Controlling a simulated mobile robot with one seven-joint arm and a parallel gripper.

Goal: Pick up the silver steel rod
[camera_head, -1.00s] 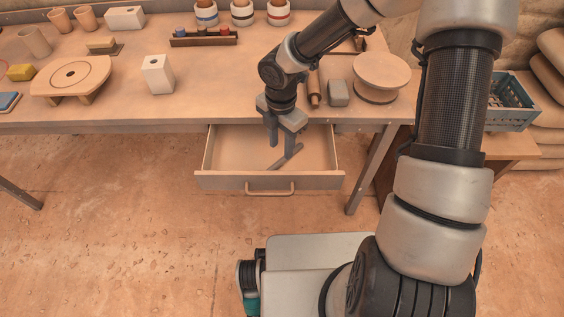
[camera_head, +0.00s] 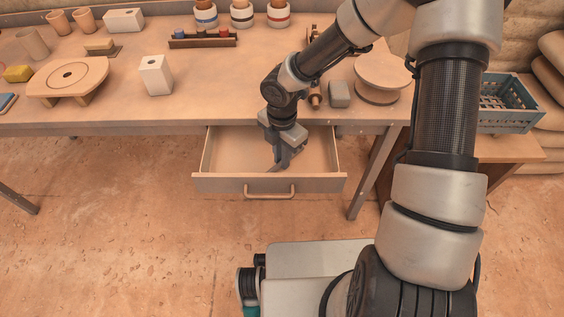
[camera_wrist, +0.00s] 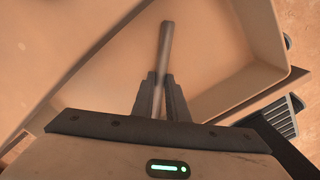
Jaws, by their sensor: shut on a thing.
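The silver steel rod (camera_wrist: 165,45) is a thin grey bar in the wrist view, running up from between the two fingers. My gripper (camera_wrist: 160,82) is shut on it, with one finger on each side. In the head view my gripper (camera_head: 281,163) is down inside the open drawer (camera_head: 217,184), and the rod is mostly hidden there by the fingers and wrist. I cannot tell whether the rod still touches the drawer floor.
The drawer sits under the workbench (camera_head: 110,98). On the bench are a white block (camera_head: 155,76), a round stool-like stand (camera_head: 68,78), a grey block (camera_head: 339,94) and a round disc stand (camera_head: 382,75). A blue crate (camera_head: 508,100) stands at the right.

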